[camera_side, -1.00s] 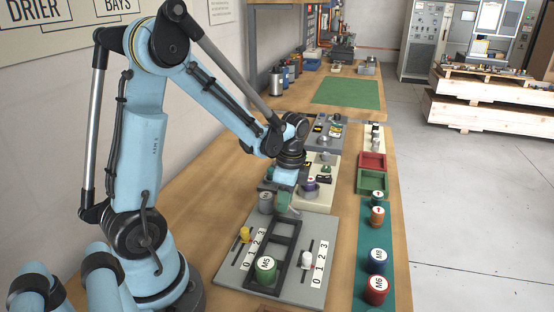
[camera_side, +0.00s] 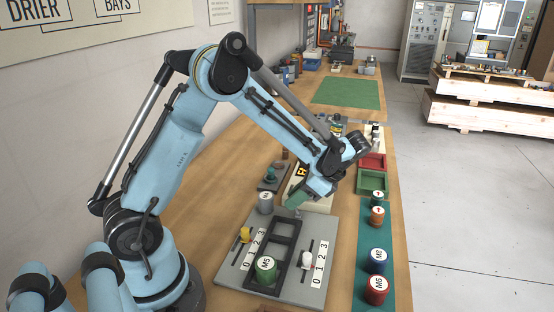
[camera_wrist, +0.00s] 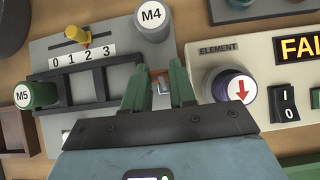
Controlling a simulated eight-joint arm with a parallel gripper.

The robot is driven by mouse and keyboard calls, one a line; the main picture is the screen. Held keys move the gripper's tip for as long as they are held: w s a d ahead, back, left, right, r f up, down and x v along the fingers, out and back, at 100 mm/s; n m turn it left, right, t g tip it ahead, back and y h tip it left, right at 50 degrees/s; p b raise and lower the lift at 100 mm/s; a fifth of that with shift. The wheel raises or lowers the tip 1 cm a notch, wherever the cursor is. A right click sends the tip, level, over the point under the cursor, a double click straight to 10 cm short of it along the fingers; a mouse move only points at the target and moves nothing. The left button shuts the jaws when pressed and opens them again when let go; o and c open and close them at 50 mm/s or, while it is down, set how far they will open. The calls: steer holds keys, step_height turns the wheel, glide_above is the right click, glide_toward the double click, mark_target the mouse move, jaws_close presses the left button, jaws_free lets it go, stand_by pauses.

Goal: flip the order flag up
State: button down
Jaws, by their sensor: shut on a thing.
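My gripper (camera_side: 296,199) is at the far edge of the grey board (camera_side: 318,250), tilted, with its wrist leaning to the right. In the wrist view my green fingers (camera_wrist: 160,68) are close together, with a small pale grey piece between them. I take this to be the order flag (camera_wrist: 162,86). It is mostly hidden by the fingers, so its angle is not clear. A bit of orange-brown shows beside it. In the side view the flag cannot be told apart from the fingertips.
The grey M4 canister (camera_wrist: 151,18) stands close to the fingers. The green M5 canister (camera_wrist: 35,95) sits in the black frame (camera_wrist: 83,88). A purple knob (camera_wrist: 236,86) with a red arrow and a rocker switch (camera_wrist: 284,103) are on the cream panel to the right.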

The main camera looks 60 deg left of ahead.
stand_by(0.4)
steer(key=c, duration=1.2)
jaws_free()
steer(key=shift+c, duration=0.4)
